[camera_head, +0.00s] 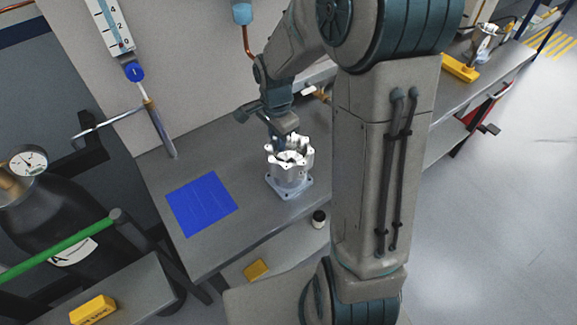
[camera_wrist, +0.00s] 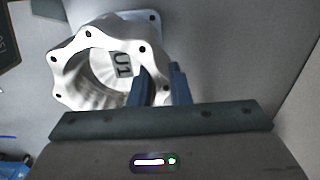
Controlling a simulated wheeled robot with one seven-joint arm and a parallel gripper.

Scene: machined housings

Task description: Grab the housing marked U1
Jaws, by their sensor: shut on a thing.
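The housing marked U1 (camera_head: 289,174) is a silver hollow casting with a scalloped, bolt-holed rim and a square base flange. It stands upright on the workbench in the head view. The fingertips are partly hidden.
A blue square mat (camera_head: 202,204) lies on the bench (camera_head: 235,243) left of the housing. A small dark jar (camera_head: 319,218) is near the front. A gas cylinder (camera_head: 55,225) and green bar (camera_head: 55,250) stand left. My arm hides part of the bench at right.

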